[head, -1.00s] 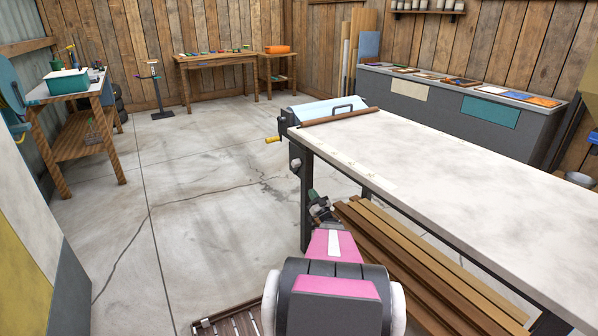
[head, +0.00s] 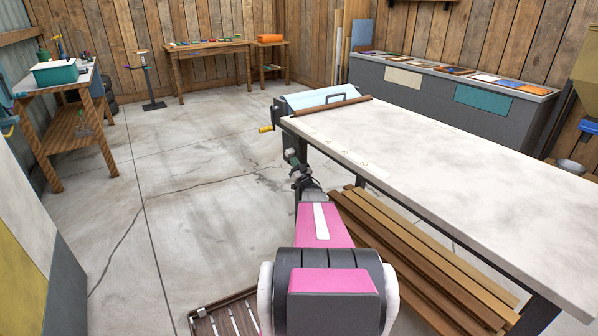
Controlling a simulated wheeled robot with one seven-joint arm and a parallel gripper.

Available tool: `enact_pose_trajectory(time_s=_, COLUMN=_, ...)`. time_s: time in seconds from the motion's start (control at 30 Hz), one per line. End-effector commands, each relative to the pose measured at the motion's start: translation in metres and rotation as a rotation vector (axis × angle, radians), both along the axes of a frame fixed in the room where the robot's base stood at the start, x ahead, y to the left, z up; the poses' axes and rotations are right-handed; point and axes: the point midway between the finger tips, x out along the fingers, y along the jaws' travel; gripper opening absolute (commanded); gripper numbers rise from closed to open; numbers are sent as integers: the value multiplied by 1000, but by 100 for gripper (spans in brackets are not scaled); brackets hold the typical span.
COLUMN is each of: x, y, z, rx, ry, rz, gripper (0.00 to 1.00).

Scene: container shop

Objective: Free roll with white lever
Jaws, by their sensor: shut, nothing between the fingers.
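A light-blue roll or sheet (head: 312,97) sits in a dark holder at the far left end of the pale-topped bench. A black handle (head: 342,97) stands by it, and a yellow-gripped crank (head: 266,129) sticks out to its left. I cannot make out a white lever in this view. My gripper (head: 290,154) is small and dark at the end of my pink and grey arm. It is shut and empty, beside the bench's left end, below the roll and right of and lower than the yellow grip.
A brown bar (head: 331,106) lies across the bench top (head: 450,155), which is otherwise clear. Wooden planks (head: 420,255) lie beneath the bench. Open concrete floor lies left of the bench.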

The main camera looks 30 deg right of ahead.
Motion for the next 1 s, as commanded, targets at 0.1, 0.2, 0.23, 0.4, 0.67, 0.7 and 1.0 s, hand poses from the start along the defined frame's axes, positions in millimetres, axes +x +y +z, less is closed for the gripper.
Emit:
enact_pose_trajectory(time_s=0.1, x=10, y=0, z=5, rx=0, ry=0, rz=0, gripper=0)
enact_pose_trajectory(time_s=0.2, x=14, y=1, z=7, rx=0, ry=0, rz=-1, gripper=0)
enact_pose_trajectory(time_s=0.23, x=15, y=1, z=8, rx=0, ry=1, rz=-1, gripper=0)
enact_pose_trajectory(time_s=0.4, x=15, y=1, z=9, rx=0, ry=1, rz=-1, gripper=0)
enact_pose_trajectory(time_s=0.67, x=16, y=1, z=11, rx=-1, ry=14, rz=0, gripper=0)
enact_pose_trajectory(time_s=0.7, x=17, y=2, z=13, rx=-2, ry=28, rz=1, gripper=0)
enact_pose_trajectory(time_s=1.0, x=36, y=4, z=31, rx=-23, ry=270, rz=2, gripper=0)
